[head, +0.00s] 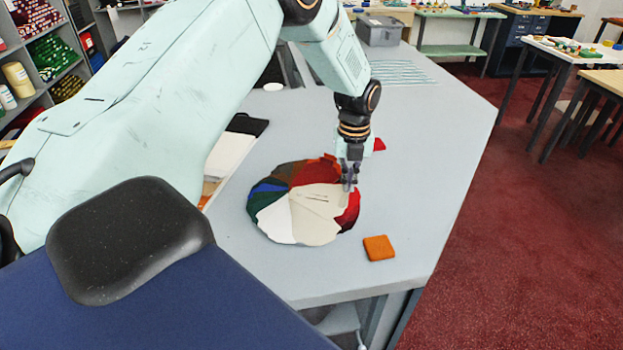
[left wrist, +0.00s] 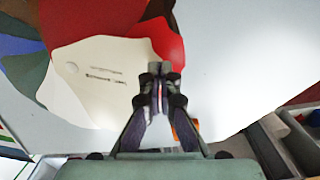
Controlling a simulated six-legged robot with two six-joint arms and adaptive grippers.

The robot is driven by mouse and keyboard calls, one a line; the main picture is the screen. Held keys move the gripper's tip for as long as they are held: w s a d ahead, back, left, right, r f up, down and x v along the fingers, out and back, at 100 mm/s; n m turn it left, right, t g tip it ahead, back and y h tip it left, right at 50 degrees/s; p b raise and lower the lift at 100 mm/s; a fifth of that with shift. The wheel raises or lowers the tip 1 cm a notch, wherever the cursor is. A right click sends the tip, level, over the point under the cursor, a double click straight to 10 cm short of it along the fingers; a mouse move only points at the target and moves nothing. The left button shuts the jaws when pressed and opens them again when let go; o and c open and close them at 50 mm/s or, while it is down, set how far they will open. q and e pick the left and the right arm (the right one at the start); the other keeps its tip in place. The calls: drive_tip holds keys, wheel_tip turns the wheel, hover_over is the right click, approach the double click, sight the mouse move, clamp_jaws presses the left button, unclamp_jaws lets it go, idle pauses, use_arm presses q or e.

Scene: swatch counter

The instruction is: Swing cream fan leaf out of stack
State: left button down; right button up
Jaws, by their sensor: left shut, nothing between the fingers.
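The fan of swatch leaves lies spread in a round on the grey counter in the head view, with red, brown, blue, green and white leaves. The cream leaf (head: 315,205) lies on top, over part of the red leaves (head: 347,212). In the left wrist view the cream leaf (left wrist: 90,80) shows a round hole and dark print, with a red leaf (left wrist: 165,40) beside it. My left gripper (head: 349,186) is shut and empty, its fingertips at the right edge of the fan, by the cream and red leaves. The wrist view shows the fingertips (left wrist: 160,72) together. Whether they touch a leaf I cannot tell. My right gripper is not in view.
An orange square swatch (head: 379,248) lies on the counter (head: 430,150) right of the fan. A small red piece (head: 379,144) lies behind the gripper. A grey box (head: 379,30) stands at the far end. The counter's right side is clear.

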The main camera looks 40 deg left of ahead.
use_arm(q)
drive_tip(key=shift+w+a+r+p, duration=0.2)
drive_tip(key=shift+w+r+p, duration=0.1)
drive_tip(key=shift+r, duration=0.15)
wheel_tip(320, 180, up, 7)
drive_tip(key=p, duration=0.5)
drive_tip(key=shift+f, duration=0.15)
drive_tip(key=shift+s, duration=0.1)
